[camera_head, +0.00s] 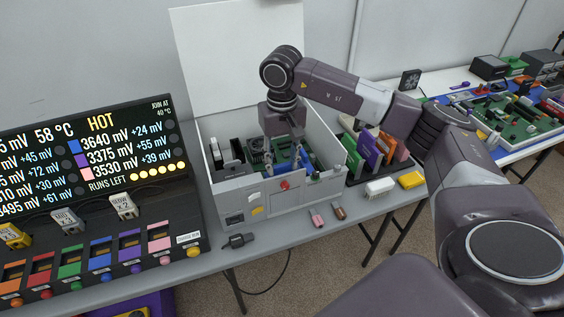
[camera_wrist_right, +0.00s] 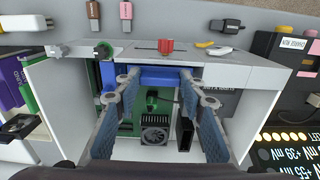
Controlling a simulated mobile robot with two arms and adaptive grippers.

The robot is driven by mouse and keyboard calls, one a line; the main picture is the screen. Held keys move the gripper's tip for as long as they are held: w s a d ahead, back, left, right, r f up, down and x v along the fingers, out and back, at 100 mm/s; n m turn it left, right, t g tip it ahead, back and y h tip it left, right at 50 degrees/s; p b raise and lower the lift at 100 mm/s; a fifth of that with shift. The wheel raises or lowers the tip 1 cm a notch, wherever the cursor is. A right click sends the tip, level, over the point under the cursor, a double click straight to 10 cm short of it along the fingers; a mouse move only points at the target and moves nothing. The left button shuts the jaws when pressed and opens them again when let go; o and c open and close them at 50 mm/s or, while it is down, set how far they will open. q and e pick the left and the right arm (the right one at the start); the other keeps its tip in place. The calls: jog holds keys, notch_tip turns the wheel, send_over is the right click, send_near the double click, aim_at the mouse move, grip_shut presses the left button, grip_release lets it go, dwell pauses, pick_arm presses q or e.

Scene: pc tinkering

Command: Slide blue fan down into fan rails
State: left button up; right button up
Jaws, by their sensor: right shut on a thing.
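The blue fan (camera_wrist_right: 157,76) is a bright blue block against the inside of the case's front wall in the right wrist view. My right gripper (camera_wrist_right: 158,84) is shut on it, one finger at each end. In the head view my right gripper (camera_head: 287,162) reaches down from above into the open grey PC case (camera_head: 240,197), just behind its front wall. The front wall and fingers mostly hide the fan there. The fan rails are not clearly visible, so I cannot tell how far the fan sits in them. My left gripper is not in view.
A green board with a black cooler (camera_wrist_right: 155,133) lies inside the case. The case's raised walls surround my gripper. A rack of coloured cards (camera_head: 375,150) stands to the right. A display panel (camera_head: 90,160) stands to the left. Small sticks (camera_head: 317,218) lie in front.

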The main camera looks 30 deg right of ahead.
aim_at(282, 171)
jog(key=shift+f+b, duration=1.9)
jog(key=shift+f, duration=0.55)
jog(key=o, duration=1.4)
jog(key=shift+r, duration=0.15)
jog(key=shift+r+p, duration=1.55)
jog(key=shift+r, duration=0.9)
jog(key=shift+r, duration=0.1)
notch_tip(282, 171, up, 12)
jog(key=shift+f, duration=0.1)
